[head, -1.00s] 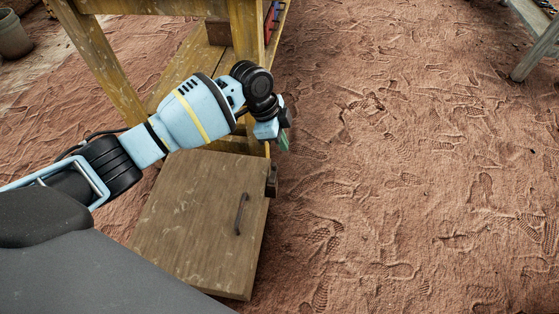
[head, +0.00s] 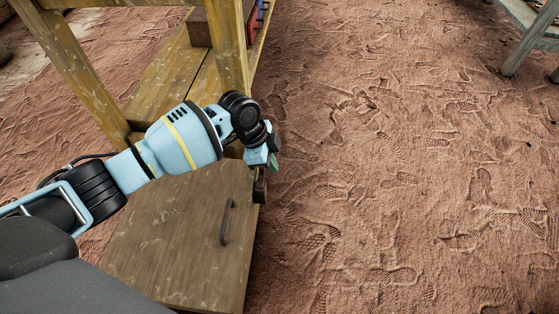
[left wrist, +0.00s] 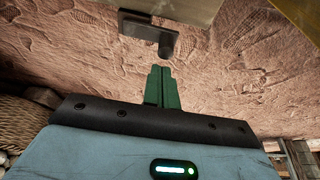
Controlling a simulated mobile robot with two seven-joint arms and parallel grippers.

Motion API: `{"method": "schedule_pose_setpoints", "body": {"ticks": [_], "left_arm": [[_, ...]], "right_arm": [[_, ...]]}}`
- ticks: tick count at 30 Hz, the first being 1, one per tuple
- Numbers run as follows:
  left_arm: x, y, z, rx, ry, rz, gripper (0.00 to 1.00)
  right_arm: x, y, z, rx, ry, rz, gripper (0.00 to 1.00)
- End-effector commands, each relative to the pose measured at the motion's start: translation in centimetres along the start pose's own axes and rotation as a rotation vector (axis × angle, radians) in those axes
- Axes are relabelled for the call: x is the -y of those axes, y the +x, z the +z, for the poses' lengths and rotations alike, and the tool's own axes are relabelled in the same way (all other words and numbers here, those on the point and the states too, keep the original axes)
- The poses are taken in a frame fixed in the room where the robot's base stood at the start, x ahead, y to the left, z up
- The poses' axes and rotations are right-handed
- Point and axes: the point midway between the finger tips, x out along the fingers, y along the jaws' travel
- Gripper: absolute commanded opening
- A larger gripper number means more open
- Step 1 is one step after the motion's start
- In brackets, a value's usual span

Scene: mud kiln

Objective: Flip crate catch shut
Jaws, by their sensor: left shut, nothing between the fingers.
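The wooden crate (head: 165,245) sits on the ground at lower left in the head view, a dark handle (head: 226,222) on its lid. The dark catch (head: 260,187) is at the crate's right edge. In the left wrist view, the catch shows as a dark plate with a round knob (left wrist: 165,46) against the crate's pale side (left wrist: 185,8). My left gripper (head: 273,163) is just above the catch in the head view. Its green fingers (left wrist: 162,72) are together and empty, their tips close to the knob; contact cannot be told. My right gripper is out of view.
A wooden workbench (head: 232,50) with a low shelf stands right behind the crate, its leg close to my left wrist. Another table leg (head: 520,45) is at top right. The sandy ground (head: 400,190) right of the crate is clear.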

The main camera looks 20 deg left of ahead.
Motion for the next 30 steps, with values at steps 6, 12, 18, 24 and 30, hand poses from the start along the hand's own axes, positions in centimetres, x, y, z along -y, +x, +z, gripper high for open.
{"method": "schedule_pose_setpoints", "body": {"ticks": [6, 12, 18, 24, 30], "left_arm": [[-0.1, -0.4, 1.2, 0.000, 0.001, 0.003, 0.00], [-0.1, -0.4, 1.2, -0.001, 0.002, 0.003, 0.00], [-0.1, -0.5, 1.2, -0.001, -0.010, 0.000, 0.00], [-0.1, -0.6, 1.3, -0.001, -0.049, -0.014, 0.00], [-0.1, -0.6, 1.4, -0.001, -0.075, -0.023, 0.00]], "right_arm": [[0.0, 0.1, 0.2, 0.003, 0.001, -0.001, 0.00], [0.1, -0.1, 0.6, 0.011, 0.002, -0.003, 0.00], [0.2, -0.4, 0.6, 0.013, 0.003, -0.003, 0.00], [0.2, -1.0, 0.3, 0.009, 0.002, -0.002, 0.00], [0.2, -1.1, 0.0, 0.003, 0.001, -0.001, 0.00]]}}
